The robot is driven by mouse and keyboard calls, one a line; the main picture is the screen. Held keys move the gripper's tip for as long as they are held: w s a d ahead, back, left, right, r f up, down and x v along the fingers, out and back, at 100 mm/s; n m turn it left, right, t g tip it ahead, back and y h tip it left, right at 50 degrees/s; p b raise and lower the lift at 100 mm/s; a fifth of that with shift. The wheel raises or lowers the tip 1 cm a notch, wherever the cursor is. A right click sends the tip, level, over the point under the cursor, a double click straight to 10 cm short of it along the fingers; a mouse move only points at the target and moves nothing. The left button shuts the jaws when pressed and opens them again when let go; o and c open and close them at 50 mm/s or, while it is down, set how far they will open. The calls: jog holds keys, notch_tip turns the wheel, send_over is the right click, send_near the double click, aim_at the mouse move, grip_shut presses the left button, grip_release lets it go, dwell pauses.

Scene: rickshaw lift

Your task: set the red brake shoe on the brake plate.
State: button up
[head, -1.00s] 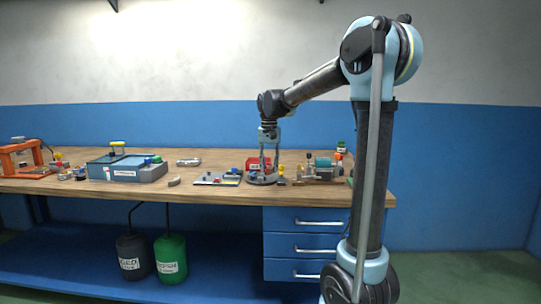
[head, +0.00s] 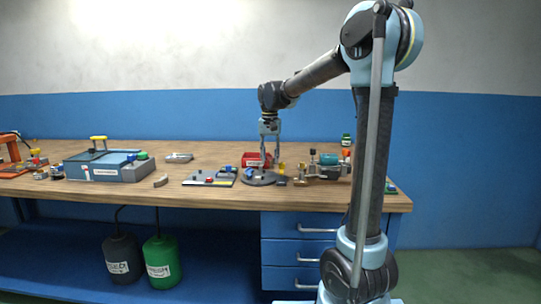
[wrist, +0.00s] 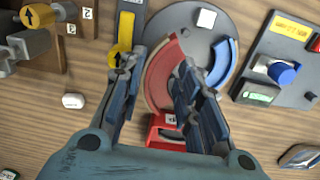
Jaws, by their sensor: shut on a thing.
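The red brake shoe (wrist: 160,73) is a curved red piece between the fingers of my gripper (wrist: 155,70) in the wrist view. My gripper is shut on it, over one side of the round grey brake plate (wrist: 188,20). I cannot tell whether the shoe touches the plate. A blue curved shoe (wrist: 222,62) lies on the plate's opposite side, and a white block (wrist: 206,18) is near its edge. In the head view, my gripper (head: 269,164) points down at the brake plate (head: 259,182) on the bench; the red shoe is too small to make out there.
A red bin (head: 250,159) stands just behind the plate. A grey panel with knobs (head: 211,178) is to its left; a yellow-topped piece (head: 281,168) and a fixture (head: 328,167) are close on its right. A blue-grey box (head: 108,167) stands farther left on the bench.

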aim_at(270, 177)
jog(key=shift+s+a+f, duration=0.1)
jog(key=shift+f, duration=2.35)
jog(key=shift+s+f, duration=0.1)
jog(key=shift+f, duration=0.25)
dwell(0.8)
jog(key=o, duration=1.2)
jog(key=shift+o, duration=0.2)
jog(key=shift+c, duration=1.4)
jog(key=shift+o, duration=1.4)
jog(key=shift+r, duration=3.5)
